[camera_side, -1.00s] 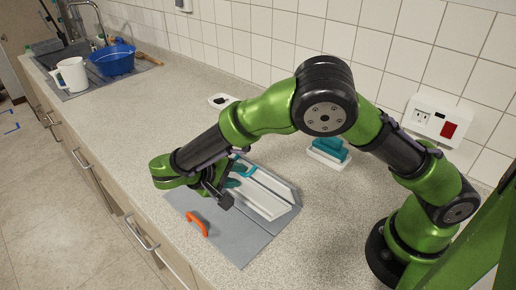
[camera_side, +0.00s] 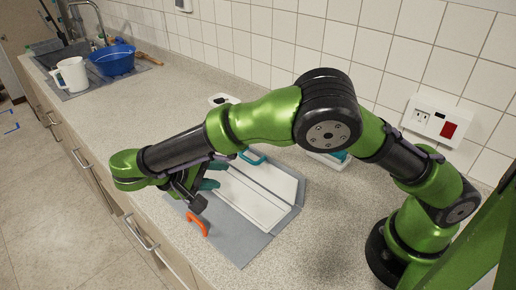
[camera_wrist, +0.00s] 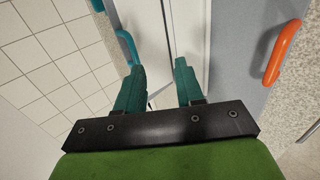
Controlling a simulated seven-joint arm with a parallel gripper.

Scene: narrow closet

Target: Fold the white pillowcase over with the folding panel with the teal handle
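The folding board lies on the counter, with a grey near panel (camera_side: 240,245) and an orange handle (camera_side: 197,223); that handle also shows in the wrist view (camera_wrist: 282,52). The white pillowcase (camera_side: 250,200) covers its middle and part of the far panel, with a lengthwise line between two white strips. The far panel's teal handle (camera_side: 252,157) is on the wall side; it also shows in the wrist view (camera_wrist: 127,45). I cannot tell whether that panel is fully flat. My gripper (camera_side: 212,180) is over the board's left end, teal fingers apart and empty (camera_wrist: 158,78), clear of the teal handle.
A teal and white object (camera_side: 330,160) stands by the wall, partly hidden by my arm. A small white dish (camera_side: 220,99) is behind my arm. A white jug (camera_side: 72,74) and blue bowl (camera_side: 113,60) are at the far left. The counter between is clear.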

